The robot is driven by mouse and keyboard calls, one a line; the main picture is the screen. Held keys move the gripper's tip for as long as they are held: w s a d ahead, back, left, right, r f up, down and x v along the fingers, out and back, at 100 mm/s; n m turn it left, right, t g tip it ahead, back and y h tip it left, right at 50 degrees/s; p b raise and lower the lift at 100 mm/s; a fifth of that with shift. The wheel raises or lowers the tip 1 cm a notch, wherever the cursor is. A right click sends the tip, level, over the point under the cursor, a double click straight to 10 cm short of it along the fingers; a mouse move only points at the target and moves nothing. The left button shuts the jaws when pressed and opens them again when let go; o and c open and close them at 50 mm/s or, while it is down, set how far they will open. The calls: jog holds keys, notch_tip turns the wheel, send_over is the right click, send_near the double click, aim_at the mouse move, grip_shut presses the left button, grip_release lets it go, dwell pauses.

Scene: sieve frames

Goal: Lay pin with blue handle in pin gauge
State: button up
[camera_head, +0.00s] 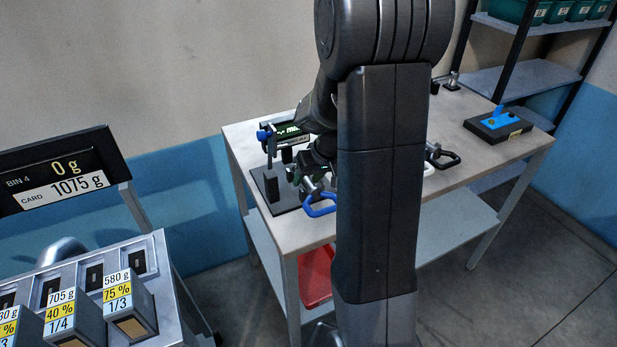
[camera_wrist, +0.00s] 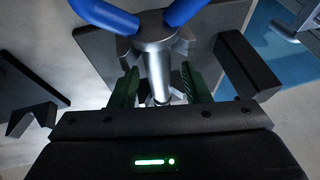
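The pin with blue handle shows a looped blue handle (camera_head: 320,207) and a grey hub in the head view. In the wrist view its grey hub (camera_wrist: 153,45) and bright shaft lie between the green-lined fingers of my gripper (camera_wrist: 160,82), with the blue handle beyond. Whether the fingers press on the hub or stand apart from it is unclear. The pin gauge (camera_head: 270,188), a black base with upright blocks, stands at the table's left end, close beside the pin. In the wrist view dark blocks show on both sides, one notched (camera_wrist: 30,121). My arm hides part of the gauge and gripper.
A second pin with a black handle (camera_head: 444,157) lies on the table right of my arm. A black box with a blue piece (camera_head: 497,123) sits at the table's right end. A red bin (camera_head: 314,277) is below the table.

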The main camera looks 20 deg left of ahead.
jog(key=shift+o, duration=0.2)
jog(key=shift+f, duration=0.1)
jog(key=v, duration=1.4)
jog(key=shift+b, duration=0.35)
jog(key=shift+f, duration=0.1)
jog(key=x, duration=1.4)
jog(key=shift+p, duration=0.35)
jog(key=shift+r+p, duration=0.6)
jog(key=shift+r, duration=0.05)
jog(key=shift+r+p, duration=0.4)
jog(key=shift+r, duration=0.05)
